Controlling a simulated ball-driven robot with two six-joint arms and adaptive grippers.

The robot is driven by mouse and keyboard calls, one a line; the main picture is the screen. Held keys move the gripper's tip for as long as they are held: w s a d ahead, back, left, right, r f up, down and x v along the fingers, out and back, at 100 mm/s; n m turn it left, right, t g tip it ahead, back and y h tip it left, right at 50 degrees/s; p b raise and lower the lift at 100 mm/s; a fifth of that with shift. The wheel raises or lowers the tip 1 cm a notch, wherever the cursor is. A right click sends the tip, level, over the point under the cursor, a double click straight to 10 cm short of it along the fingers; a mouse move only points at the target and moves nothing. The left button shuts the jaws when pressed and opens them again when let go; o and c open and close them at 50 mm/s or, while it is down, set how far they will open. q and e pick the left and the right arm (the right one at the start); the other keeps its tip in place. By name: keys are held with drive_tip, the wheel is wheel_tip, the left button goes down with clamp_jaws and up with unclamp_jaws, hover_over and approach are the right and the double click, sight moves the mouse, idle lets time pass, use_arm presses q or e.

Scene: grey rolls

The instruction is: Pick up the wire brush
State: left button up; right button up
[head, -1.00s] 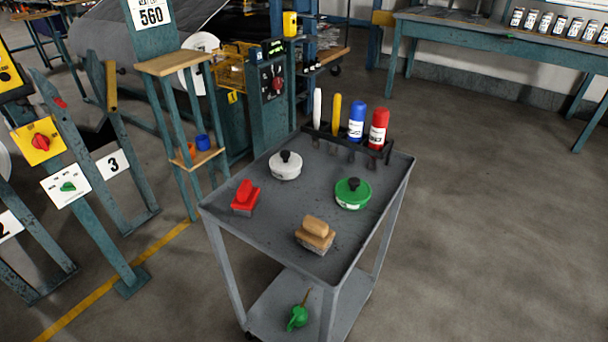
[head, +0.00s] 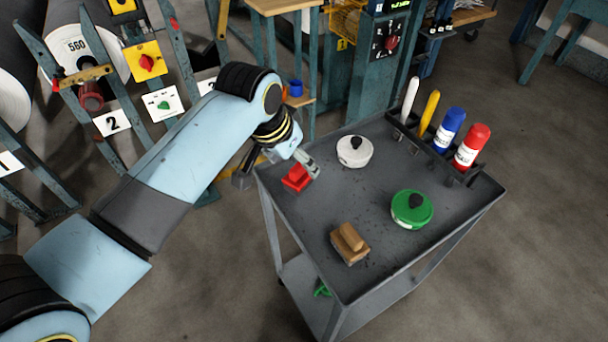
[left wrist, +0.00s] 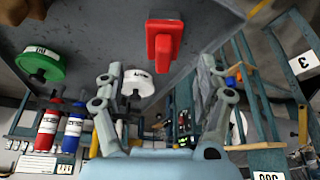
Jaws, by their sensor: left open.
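A red block-shaped brush with a raised grip (head: 297,178) lies on the grey cart top near its left corner. A wooden brush-like block with a raised grip (head: 350,243) lies near the cart's front edge. I cannot tell from the pictures which one is the wire brush. My left gripper (head: 307,164) is open and empty, beside and just above the red brush in the head view. In the left wrist view the red brush (left wrist: 164,45) shows beyond and between the spread fingers. My right gripper is not in view.
The cart top (head: 385,178) also holds a white lidded tin (head: 354,152), a green lidded tin (head: 411,209) and a rack with a blue bottle (head: 449,130), a red bottle (head: 471,146) and two thin sticks. Teal frames stand behind on the left.

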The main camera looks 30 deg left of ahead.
sight(297, 167)
use_arm(q)
drive_tip(key=x, duration=0.6)
drive_tip(key=shift+a+f+b, duration=0.1)
drive_tip(key=shift+a+b, duration=0.1)
drive_tip(key=shift+b, duration=0.15)
drive_tip(key=c, duration=1.3)
